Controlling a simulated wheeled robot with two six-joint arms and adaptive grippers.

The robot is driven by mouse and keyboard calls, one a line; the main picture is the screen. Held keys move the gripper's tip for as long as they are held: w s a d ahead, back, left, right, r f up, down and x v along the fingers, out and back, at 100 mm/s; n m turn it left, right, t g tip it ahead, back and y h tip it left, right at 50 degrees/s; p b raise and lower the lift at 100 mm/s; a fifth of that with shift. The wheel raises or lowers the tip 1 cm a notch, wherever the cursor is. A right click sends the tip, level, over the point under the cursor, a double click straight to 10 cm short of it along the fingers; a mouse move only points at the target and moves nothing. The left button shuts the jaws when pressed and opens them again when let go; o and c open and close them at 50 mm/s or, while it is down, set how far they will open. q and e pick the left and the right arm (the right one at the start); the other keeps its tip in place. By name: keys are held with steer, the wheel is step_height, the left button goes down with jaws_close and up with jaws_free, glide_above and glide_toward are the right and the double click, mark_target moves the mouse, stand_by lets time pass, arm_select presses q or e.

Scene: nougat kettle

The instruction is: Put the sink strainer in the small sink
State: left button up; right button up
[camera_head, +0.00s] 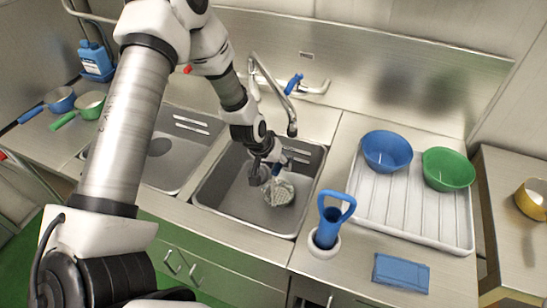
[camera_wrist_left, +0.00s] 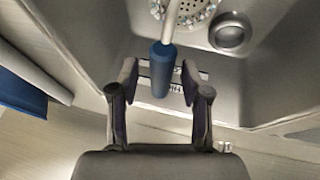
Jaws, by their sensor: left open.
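The sink strainer (camera_head: 279,193), a pale perforated basket, is in the right sink basin (camera_head: 235,205) in the head view. In the left wrist view its basket (camera_wrist_left: 185,10) is partly cut off at the top edge. A pale rod runs from it to a blue grip (camera_wrist_left: 162,68). My left gripper (camera_head: 264,172) reaches down into the basin. In the wrist view its two fingers (camera_wrist_left: 163,82) are open on either side of the blue grip; contact cannot be told. A round drain (camera_wrist_left: 232,34) lies beside the basket. My right gripper is not in view.
Another basin (camera_head: 182,150) lies left, partly behind my arm. A faucet (camera_head: 291,118) stands behind the right basin. A blue-handled tool (camera_head: 330,225), blue cloth (camera_head: 402,272) and white rack (camera_head: 385,215) with blue bowl (camera_head: 387,150) and green bowl (camera_head: 448,169) are right.

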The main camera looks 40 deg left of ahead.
arm_select(q)
steer(key=p+v, duration=0.7)
steer(key=v, duration=0.5)
